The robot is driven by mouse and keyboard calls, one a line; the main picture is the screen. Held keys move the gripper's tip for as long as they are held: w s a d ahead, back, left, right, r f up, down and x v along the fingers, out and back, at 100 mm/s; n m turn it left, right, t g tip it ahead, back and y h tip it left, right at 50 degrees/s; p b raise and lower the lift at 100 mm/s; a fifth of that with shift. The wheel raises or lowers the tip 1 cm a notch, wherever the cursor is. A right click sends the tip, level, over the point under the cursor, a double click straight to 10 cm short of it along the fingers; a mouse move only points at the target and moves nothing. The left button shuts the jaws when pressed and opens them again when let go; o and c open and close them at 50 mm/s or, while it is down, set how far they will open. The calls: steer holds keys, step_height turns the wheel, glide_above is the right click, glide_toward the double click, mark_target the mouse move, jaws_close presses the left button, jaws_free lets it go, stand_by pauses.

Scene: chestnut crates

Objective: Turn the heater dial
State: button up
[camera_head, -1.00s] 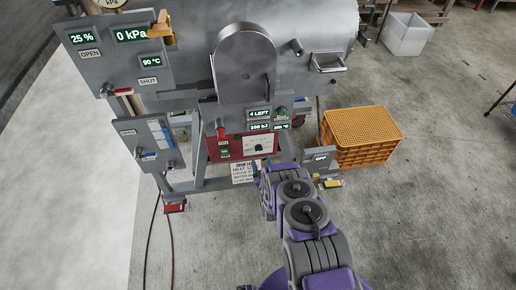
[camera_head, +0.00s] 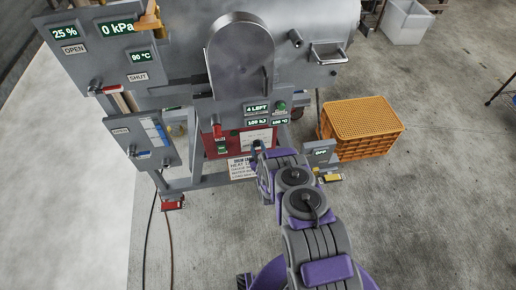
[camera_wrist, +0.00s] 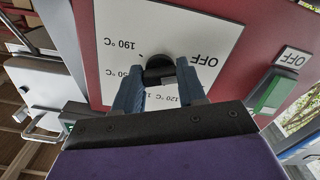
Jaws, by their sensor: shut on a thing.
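The heater dial is a black knob (camera_wrist: 158,68) on a white scale plate (camera_wrist: 208,38) marked OFF, 120 °C and 190 °C, upside down in the wrist view. The plate sits on a red heater panel (camera_wrist: 265,22). My gripper (camera_wrist: 158,84) is shut on the dial, with a blue-grey finger on each side of it. In the head view the red panel (camera_head: 212,145) is low on the machine, and my arm and gripper (camera_head: 258,150) cover the dial there.
A green switch (camera_wrist: 270,92) with an OFF label is beside the plate. A small OFF display box (camera_head: 320,153) and an orange crate (camera_head: 362,140) stand right of my arm. A red valve (camera_head: 173,205) and hoses are low at left.

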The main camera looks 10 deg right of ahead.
steer(key=c, duration=0.5)
steer(key=shift+o, duration=0.2)
steer(key=shift+m+p, duration=0.6)
steer(key=shift+m, duration=8.2)
steer(key=o, duration=1.1)
steer(key=shift+c, duration=0.2)
